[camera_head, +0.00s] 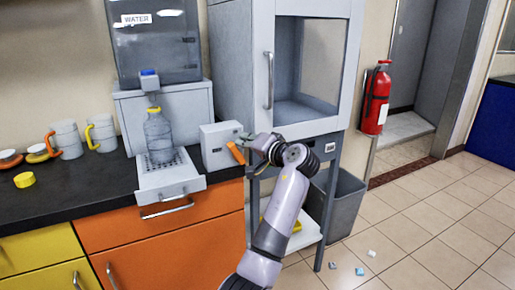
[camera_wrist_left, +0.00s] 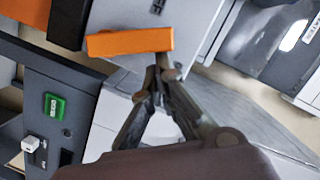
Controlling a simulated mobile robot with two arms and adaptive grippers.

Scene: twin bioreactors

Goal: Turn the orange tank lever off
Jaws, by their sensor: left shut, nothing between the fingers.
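The orange lever (camera_head: 236,153) slants down from the front of a small light grey box (camera_head: 219,146) on the counter's right end. In the left wrist view the lever (camera_wrist_left: 130,41) is a flat orange bar across the upper part of the picture. My left gripper (camera_head: 247,142) is at the lever's right side. In the left wrist view its fingertips (camera_wrist_left: 163,66) are together and empty, just below the lever's right end. Whether they touch the lever I cannot tell. My right gripper is out of view.
A bottle (camera_head: 158,136) stands under the water tank (camera_head: 155,45) left of the box. A grey cabinet with a window (camera_head: 306,60) rises close behind my gripper. Mugs (camera_head: 67,139) stand at the left. A bin (camera_head: 340,205) is beneath, and the floor at right is mostly clear.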

